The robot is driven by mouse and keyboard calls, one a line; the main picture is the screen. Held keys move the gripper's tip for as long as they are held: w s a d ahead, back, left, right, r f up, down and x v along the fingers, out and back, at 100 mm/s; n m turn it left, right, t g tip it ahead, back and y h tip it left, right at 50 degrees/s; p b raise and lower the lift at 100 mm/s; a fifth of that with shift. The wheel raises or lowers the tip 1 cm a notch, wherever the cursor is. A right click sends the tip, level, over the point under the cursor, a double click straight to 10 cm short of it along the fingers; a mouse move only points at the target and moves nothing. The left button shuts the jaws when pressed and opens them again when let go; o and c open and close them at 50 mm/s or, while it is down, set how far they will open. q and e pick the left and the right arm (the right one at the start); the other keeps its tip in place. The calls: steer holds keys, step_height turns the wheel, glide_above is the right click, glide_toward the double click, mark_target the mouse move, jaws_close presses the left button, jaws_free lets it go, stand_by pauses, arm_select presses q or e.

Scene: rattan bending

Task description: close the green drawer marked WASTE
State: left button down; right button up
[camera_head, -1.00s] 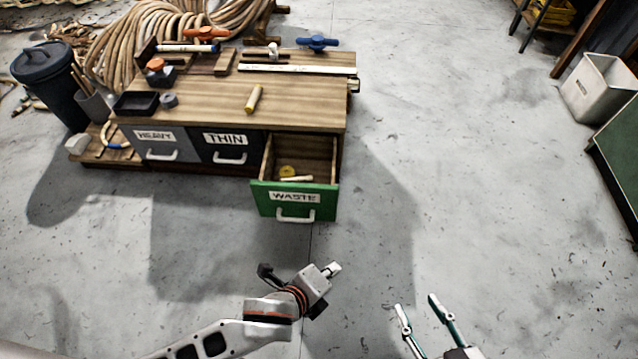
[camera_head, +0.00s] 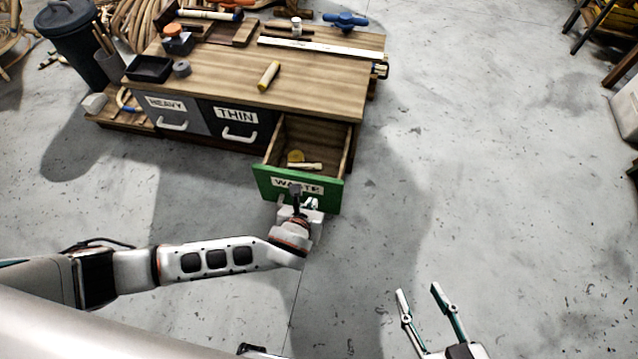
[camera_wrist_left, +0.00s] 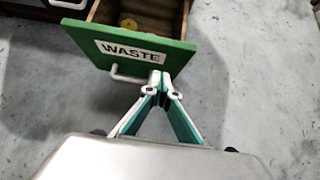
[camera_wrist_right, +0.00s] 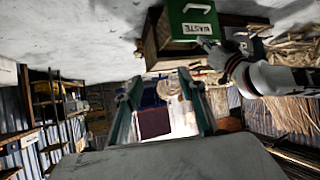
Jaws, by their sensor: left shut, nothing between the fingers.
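The green drawer marked WASTE (camera_head: 328,196) stands pulled out of the wooden workbench, with a yellow round piece and a short light stick inside. Its front, label and white handle (camera_wrist_left: 130,76) show in the left wrist view. My left gripper (camera_wrist_left: 160,84) is shut and empty, its fingertips at the drawer front beside the right end of the handle. I cannot tell whether they touch it. In the head view the left wrist hides the handle. My right gripper (camera_head: 418,290) is open and empty, over the floor right of and nearer than the drawer.
The workbench (camera_head: 225,75) carries a black tray (camera_head: 149,68), a yellow cylinder (camera_head: 269,75) and several tools. The HEAVY drawer (camera_head: 172,113) and THIN drawer (camera_head: 238,124) beside it are shut. The floor right of the bench is clear.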

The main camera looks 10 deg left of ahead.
mark_target(320, 183)
arm_select(q)
steer(key=b+x, duration=0.1)
steer(key=x, duration=0.1)
steer(key=b+x, duration=0.1)
steer(key=x, duration=0.2)
steer(key=w+r+b+x, duration=0.1)
steer(key=x, duration=0.1)
steer(key=shift+w+f, duration=0.15)
steer(key=shift+w, duration=0.25)
steer(key=shift+w+b, duration=0.35)
steer(key=shift+w, duration=0.1)
steer(key=shift+w+r, duration=0.1)
steer(key=shift+r, duration=0.15)
arm_select(e)
steer(key=a, duration=0.1)
steer(key=a+r+m, duration=0.1)
steer(key=w+a+m+y, duration=0.1)
steer(key=shift+a+r+t, duration=0.4)
